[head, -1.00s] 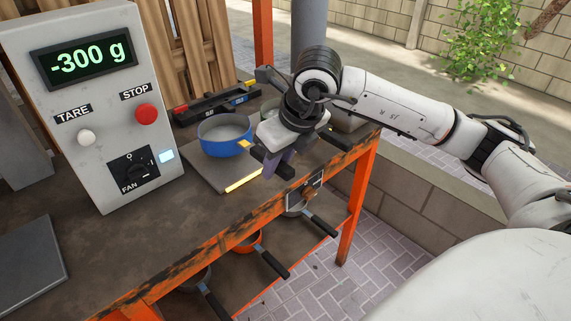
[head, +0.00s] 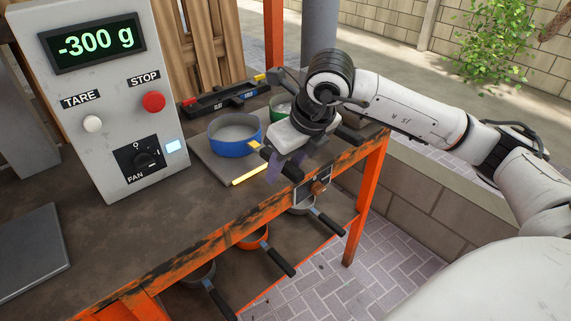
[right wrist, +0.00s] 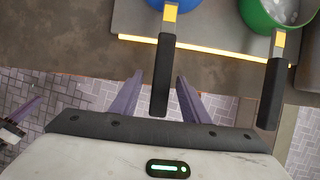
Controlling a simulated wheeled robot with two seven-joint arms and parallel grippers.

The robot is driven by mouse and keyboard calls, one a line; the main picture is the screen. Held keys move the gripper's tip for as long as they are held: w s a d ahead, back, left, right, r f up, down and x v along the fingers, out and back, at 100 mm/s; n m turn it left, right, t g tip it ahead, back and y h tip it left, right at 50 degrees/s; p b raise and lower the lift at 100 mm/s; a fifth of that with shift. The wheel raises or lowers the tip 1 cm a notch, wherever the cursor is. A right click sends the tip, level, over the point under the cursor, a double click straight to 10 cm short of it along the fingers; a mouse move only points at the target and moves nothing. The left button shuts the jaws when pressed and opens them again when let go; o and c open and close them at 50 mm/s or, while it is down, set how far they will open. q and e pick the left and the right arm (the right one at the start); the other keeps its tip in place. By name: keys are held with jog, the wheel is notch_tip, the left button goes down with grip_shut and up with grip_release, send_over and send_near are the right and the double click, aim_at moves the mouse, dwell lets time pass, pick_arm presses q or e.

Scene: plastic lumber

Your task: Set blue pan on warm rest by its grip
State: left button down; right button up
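The blue pan (head: 235,140) sits upright over a grey plate with a lit yellow front edge, which looks like the warm rest (head: 208,168); I cannot tell how firmly it rests there. Its dark grip (head: 286,167) points toward the table's front edge, with a yellow piece near the bowl. My right gripper (head: 279,168) is at the grip. In the right wrist view its two purple fingers (right wrist: 158,100) stand either side of the blue pan's grip (right wrist: 160,75), with gaps visible, so it is open.
A green pan (head: 280,112) stands just right of the blue one, its grip (right wrist: 271,95) close to my right gripper. A control box (head: 95,100) reads -300 g. Several pans hang below the table's orange front edge (head: 220,238). The table's left middle is clear.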

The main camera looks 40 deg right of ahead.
jog(key=shift+s, duration=0.1)
jog(key=v, duration=1)
jog(key=shift+r, duration=0.15)
